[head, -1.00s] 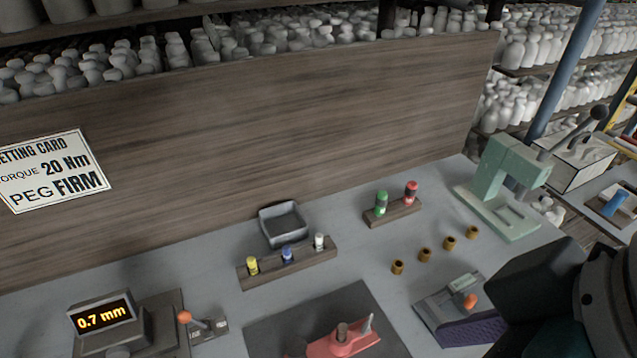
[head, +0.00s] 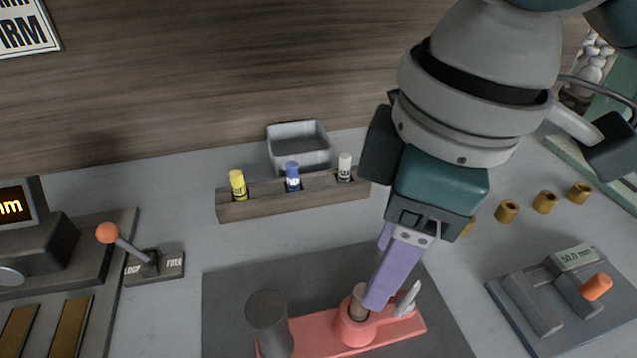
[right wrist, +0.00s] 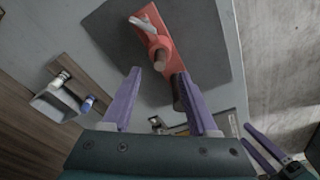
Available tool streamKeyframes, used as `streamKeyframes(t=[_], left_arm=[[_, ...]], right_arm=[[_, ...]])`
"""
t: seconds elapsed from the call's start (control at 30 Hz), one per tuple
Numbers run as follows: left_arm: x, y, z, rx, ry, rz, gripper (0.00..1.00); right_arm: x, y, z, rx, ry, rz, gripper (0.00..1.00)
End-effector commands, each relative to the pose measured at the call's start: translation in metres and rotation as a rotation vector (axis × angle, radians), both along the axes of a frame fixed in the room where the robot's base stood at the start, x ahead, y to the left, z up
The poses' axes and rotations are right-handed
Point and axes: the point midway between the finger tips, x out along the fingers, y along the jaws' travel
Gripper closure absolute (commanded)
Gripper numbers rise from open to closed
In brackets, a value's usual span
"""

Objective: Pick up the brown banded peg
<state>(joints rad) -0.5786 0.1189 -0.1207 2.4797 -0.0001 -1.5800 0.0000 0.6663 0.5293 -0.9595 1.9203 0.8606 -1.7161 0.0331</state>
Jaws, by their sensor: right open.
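A brown peg (head: 358,299) stands upright in the round socket of a red holder (head: 385,331) on a dark mat; its bands are too small to make out. The red holder also shows in the right wrist view (right wrist: 150,32). My right gripper (head: 376,303) points down at the peg, its purple fingers overlapping the peg's right side in the head view. In the right wrist view its fingers (right wrist: 158,72) are apart, with the peg (right wrist: 160,64) showing between the tips. Contact cannot be told. My left gripper (right wrist: 257,133) shows at the lower right there, fingers apart and empty.
A dark grey post (head: 268,322) stands at the holder's left end and a grey lever (head: 408,299) at its right. Behind are a wooden rack (head: 265,203) with yellow, blue and white vials and a grey tray (head: 300,165). A gauge (head: 560,300) and brass rings (head: 545,201) lie right.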

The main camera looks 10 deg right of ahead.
Motion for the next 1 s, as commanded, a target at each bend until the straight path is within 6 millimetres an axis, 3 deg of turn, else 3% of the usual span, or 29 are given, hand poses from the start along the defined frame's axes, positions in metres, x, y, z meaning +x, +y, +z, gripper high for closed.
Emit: streamKeyframes(t=[0.5,0.8,1.0], left_arm=[[0.000,0.002,-0.012,0.006,0.000,-0.003,0.24],[-0.001,0.001,-0.012,0.004,0.000,-0.001,0.24],[0.000,0.000,-0.012,-0.003,0.001,0.002,0.24]], right_arm=[[0.006,0.011,-0.066,0.000,0.000,0.000,0.41],[0.007,0.011,-0.070,0.000,-0.004,0.002,0.41],[0.007,0.011,-0.070,0.001,-0.004,0.002,0.62]])
